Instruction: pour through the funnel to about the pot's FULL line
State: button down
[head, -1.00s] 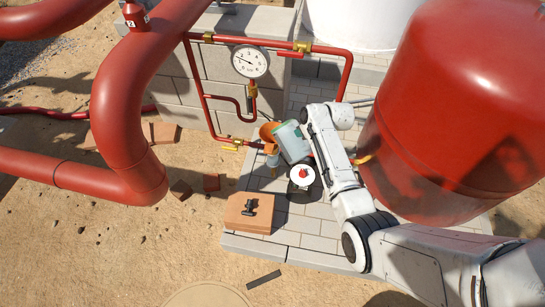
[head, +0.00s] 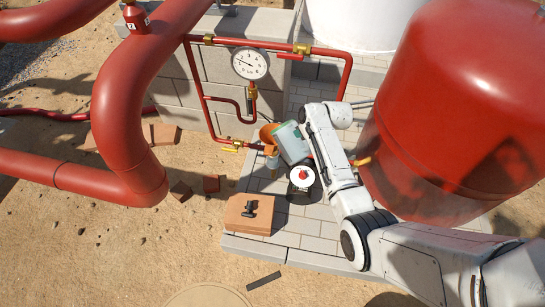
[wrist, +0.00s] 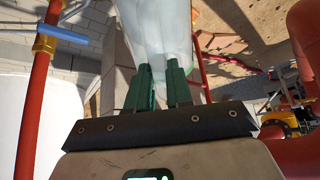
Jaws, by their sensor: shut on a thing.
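My gripper (wrist: 159,88) shows in the wrist view with its green fingers shut on a pale translucent jug (wrist: 157,30). In the head view the jug (head: 291,141) is tilted, its upper end leaning left against or just over an orange funnel (head: 268,133). I cannot tell whether liquid is flowing. Below the funnel is a small bluish clear pot (head: 273,160), partly hidden by the jug; its FULL line is too small to see. My arm comes in from the lower right and hides the gripper's fingers in the head view.
A pressure gauge (head: 250,64) and thin red pipes stand behind the funnel. A white-topped item with a red knob (head: 300,172) is close below the jug. A large red tank (head: 440,110) is right of my arm. An orange-brown box (head: 249,213) sits on the paving's front-left corner.

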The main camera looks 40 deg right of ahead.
jog(key=shift+w+r, duration=0.1)
jog(key=shift+r, duration=0.05)
dwell(0.4)
dwell(0.4)
jog(key=shift+w+r, duration=0.15)
dwell(0.5)
jog(key=shift+w, duration=0.1)
jog(key=shift+w+r+g+p, duration=0.25)
jog(key=shift+r+g+p, duration=0.05)
jog(key=shift+p, duration=0.15)
dwell(2.0)
jog(key=shift+w+r, duration=0.1)
